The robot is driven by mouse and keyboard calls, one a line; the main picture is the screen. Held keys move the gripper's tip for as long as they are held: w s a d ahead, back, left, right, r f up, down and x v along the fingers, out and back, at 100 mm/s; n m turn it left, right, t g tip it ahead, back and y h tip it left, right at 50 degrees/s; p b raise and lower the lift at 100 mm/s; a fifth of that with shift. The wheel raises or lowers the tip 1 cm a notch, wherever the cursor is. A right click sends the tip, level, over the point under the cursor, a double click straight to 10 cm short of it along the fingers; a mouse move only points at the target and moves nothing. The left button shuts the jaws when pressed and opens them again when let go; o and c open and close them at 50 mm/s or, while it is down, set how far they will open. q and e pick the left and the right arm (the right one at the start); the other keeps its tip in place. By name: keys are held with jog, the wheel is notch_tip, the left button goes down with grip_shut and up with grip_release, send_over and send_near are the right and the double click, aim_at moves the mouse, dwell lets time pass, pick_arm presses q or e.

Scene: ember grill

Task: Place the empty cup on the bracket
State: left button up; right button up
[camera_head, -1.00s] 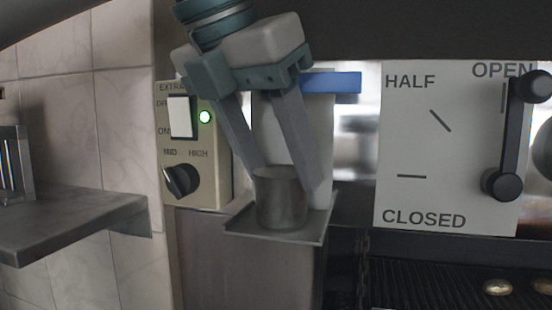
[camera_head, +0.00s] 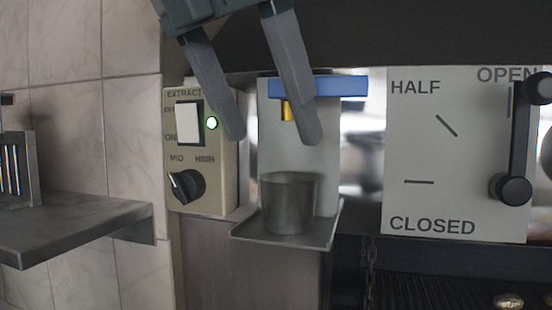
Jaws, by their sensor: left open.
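The empty cup (camera_head: 289,207), a grey metal cup, stands upright on the bracket (camera_head: 285,241), a small grey shelf with a raised edge. Behind it is a pale upright plate with a blue bar (camera_head: 325,87) and a small yellow part (camera_head: 288,111) under the bar. My left gripper (camera_head: 273,140) is open and empty above the cup. Its two fingers point down, apart from the cup. One finger is in front of the switch box's right edge, the other in front of the plate. My right gripper is not in view.
A switch box (camera_head: 221,185) with a knob and a lit green lamp is left of the bracket. A panel (camera_head: 418,151) with a black lever (camera_head: 521,140) at OPEN is on the right. A grey shelf (camera_head: 85,223) juts out at left. A grill (camera_head: 440,285) is lower right.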

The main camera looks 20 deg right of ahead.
pick_arm(q)
jog(key=shift+b+v, duration=0.4)
jog(key=shift+v, duration=2.5)
